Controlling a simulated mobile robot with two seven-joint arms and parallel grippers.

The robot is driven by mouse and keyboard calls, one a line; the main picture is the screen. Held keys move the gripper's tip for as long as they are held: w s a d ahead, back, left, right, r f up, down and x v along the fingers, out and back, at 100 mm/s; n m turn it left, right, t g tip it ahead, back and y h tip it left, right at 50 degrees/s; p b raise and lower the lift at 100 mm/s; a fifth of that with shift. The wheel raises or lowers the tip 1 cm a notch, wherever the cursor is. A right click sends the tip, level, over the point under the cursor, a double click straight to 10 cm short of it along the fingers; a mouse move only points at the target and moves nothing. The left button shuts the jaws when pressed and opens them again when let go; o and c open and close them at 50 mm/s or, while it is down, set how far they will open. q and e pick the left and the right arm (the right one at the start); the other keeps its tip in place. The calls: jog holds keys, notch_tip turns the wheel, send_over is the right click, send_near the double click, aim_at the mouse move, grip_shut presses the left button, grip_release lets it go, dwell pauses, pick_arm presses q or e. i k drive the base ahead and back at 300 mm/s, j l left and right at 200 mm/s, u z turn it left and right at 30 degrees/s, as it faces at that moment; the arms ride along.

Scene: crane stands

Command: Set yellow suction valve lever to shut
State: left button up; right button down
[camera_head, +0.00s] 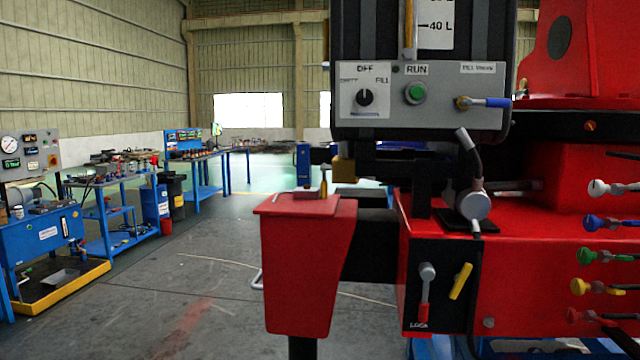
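Several yellow levers show, and I cannot tell for certain from labels which is the suction valve lever. One yellow lever (460,281) sits tilted on a black panel (440,312) on the red crane body, beside a grey lever with a red end (425,290). A small upright yellow piece (323,184) stands near a brass block (344,168) below the grey tank. A yellow-handled lever (590,287) is in the row of coloured levers at the right edge. Neither of my grippers is in view.
The grey control box (420,112) carries a selector knob, a green button and a blue-handled valve (485,102). A red pedestal (303,265) juts out in front. Blue workbenches (115,205) stand at the left.

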aim_at(324, 167)
jog(key=j+u, duration=0.1)
jog(key=u, duration=0.4)
jog(key=i+j+u, duration=0.1)
jog(key=u, duration=0.4)
jog(key=i+j+u, duration=0.2)
jog(key=u, duration=0.15)
jog(key=i+u, duration=0.35)
jog(key=i+z, duration=0.5)
jog(key=i+j+z, duration=0.15)
jog(key=z, duration=0.3)
jog(key=i, duration=0.1)
